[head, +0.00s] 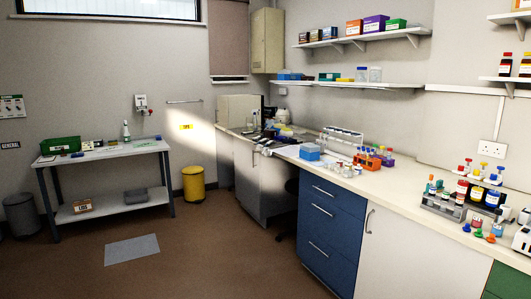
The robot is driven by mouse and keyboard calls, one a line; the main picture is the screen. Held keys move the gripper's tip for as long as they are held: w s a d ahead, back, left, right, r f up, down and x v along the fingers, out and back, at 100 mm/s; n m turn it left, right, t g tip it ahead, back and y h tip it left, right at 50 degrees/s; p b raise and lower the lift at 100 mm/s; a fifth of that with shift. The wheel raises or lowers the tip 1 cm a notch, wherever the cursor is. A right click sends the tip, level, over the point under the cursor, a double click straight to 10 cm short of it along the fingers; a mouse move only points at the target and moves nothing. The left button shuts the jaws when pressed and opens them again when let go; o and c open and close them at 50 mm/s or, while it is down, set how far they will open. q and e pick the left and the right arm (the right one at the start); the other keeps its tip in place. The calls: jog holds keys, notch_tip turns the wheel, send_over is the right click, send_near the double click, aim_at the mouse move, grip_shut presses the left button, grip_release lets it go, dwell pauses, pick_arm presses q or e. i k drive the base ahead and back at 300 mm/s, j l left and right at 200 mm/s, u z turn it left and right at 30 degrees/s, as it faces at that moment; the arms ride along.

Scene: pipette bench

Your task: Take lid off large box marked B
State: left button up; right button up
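I cannot make out a large box marked B; no letter B can be read on any box in the head view. A blue box (310,152) stands on the long bench, too small here to show any mark. Several coloured boxes, among them a purple one (375,23) and a green one (396,24), stand on the upper wall shelf. A small labelled box (83,206) sits on the lower shelf of the side table, its label unreadable. Neither of my grippers is in view.
The long bench (405,183) runs along the right wall, with an orange rack (367,161) and a bottle rack (443,206). A side table (105,152) holds a green crate (60,145). A yellow bin (193,184) stands beyond it. The brown floor between is mostly clear, with a grey mat (132,250).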

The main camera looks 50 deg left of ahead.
aim_at(310, 147)
jog(key=u, duration=1.2)
jog(key=i+j+u, duration=0.1)
jog(key=i, duration=0.15)
jog(key=i+j+u, duration=0.25)
jog(key=i, duration=0.65)
jog(key=i+u, duration=0.25)
jog(key=i, duration=0.65)
jog(key=i+z, duration=0.1)
jog(key=i, duration=0.4)
jog(key=i+j+z, duration=0.1)
jog(key=i, duration=0.35)
jog(key=i+j+z, duration=0.1)
jog(key=i, duration=0.35)
jog(key=i+j+z, duration=0.1)
jog(key=i, duration=0.4)
